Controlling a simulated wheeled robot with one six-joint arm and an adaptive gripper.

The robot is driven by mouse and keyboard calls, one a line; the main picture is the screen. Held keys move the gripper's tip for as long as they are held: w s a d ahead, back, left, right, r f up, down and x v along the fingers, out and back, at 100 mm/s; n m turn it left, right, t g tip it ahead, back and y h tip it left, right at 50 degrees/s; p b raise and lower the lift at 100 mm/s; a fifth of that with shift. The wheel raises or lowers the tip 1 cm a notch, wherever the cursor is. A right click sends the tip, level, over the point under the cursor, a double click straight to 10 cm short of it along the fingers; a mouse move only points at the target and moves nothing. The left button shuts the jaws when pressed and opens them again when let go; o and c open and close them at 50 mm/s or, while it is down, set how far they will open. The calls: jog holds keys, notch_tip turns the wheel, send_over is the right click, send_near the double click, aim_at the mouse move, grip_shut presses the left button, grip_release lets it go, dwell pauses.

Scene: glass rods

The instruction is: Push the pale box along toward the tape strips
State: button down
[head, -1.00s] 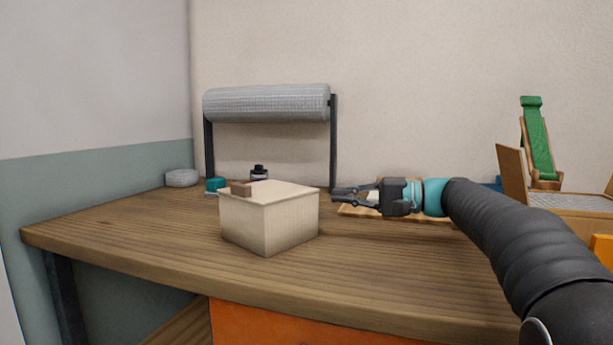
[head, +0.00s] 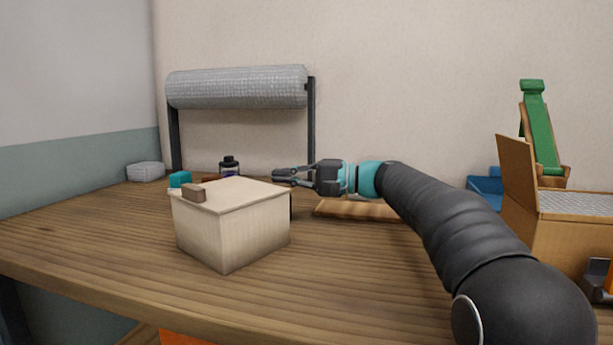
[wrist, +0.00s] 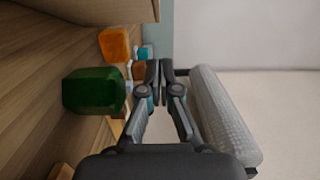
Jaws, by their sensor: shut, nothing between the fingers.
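My gripper (head: 276,175) is shut and empty. Its fingertips point left, by the box's far right corner; whether they touch it I cannot tell. In the wrist view the shut fingers (wrist: 160,68) show in the middle, and a pale surface (wrist: 110,9) at the top may be the box. I cannot make out any tape strips.
A wrap roll (head: 237,87) hangs on a dark stand behind. A teal block (head: 180,179), a dark bottle (head: 229,166) and a clear container (head: 146,171) are at the back left. An open cardboard box (head: 565,240) stands right. The table's front left is bare.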

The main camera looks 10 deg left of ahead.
aim_at(260, 183)
jog(key=shift+s+a, duration=0.35)
jog(key=shift+s, duration=0.3)
jog(key=shift+s+a, duration=0.35)
jog(key=shift+s, duration=0.3)
jog(key=shift+s+a, duration=0.35)
jog(key=shift+s, duration=0.3)
jog(key=s+b, duration=0.2)
jog(key=s, duration=0.1)
jog(key=shift+a+f+b, duration=0.15)
jog(key=shift+a+b, duration=0.2)
jog(key=shift+b, duration=0.05)
jog(key=shift+s, duration=0.15)
